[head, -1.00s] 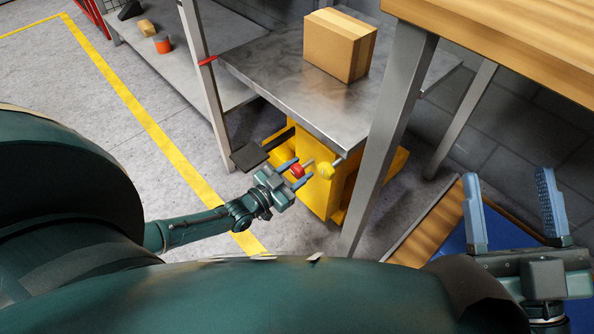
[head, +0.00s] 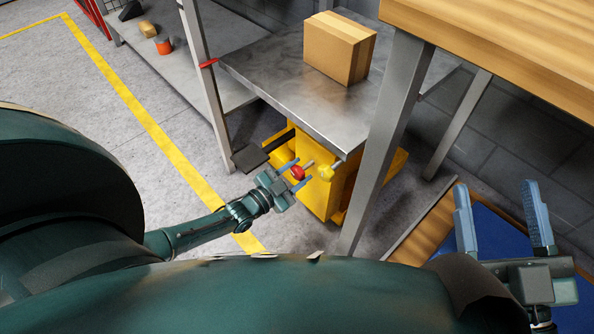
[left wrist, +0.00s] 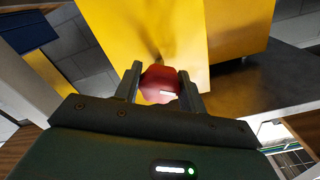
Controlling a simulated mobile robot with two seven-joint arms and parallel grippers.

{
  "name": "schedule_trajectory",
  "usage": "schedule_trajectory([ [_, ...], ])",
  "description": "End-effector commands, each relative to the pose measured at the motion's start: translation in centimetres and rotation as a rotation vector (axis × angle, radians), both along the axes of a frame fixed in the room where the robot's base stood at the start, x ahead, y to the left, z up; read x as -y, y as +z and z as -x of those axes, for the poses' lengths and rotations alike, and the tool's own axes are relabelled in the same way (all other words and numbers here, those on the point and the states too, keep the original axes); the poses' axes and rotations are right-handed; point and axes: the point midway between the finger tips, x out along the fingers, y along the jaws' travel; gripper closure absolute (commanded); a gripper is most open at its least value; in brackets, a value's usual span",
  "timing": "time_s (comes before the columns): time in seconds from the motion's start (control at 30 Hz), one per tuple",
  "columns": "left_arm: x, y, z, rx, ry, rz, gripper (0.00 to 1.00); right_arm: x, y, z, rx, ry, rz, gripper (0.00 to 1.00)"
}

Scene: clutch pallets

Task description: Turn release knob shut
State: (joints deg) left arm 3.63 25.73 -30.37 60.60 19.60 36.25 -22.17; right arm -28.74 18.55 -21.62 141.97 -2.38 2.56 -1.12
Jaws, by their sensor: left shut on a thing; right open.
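The red release knob (head: 298,173) sits on the side of a yellow lift unit (head: 318,194). My left gripper (head: 296,177) is shut on the red knob, with one finger on each side of it. In the left wrist view the knob (left wrist: 159,84) shows between the two fingertips, in front of the yellow housing (left wrist: 150,38). A yellow ball knob (head: 326,173) is just right of the red one. My right gripper (head: 504,216) is open and empty at the lower right.
A steel platform (head: 285,88) with a cardboard box (head: 340,48) is above the yellow unit. A grey post (head: 392,130) and a wooden tabletop (head: 500,35) stand to the right. A black pedal (head: 249,158) juts out left of the unit.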

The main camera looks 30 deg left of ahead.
Motion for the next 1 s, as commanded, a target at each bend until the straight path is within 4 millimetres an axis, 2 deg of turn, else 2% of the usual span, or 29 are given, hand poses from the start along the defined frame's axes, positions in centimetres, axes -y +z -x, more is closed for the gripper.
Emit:
schedule_trajectory([
  [0.53,-0.1,0.0,0.0,0.169,0.001,-0.491,0.83,-0.2,-1.4,0.5,-0.087,0.002,-0.004,0.38],
  [1.0,-0.1,0.1,0.0,0.295,0.001,-0.85,0.83,-0.2,-1.3,0.4,-0.068,0.001,-0.005,0.38],
])
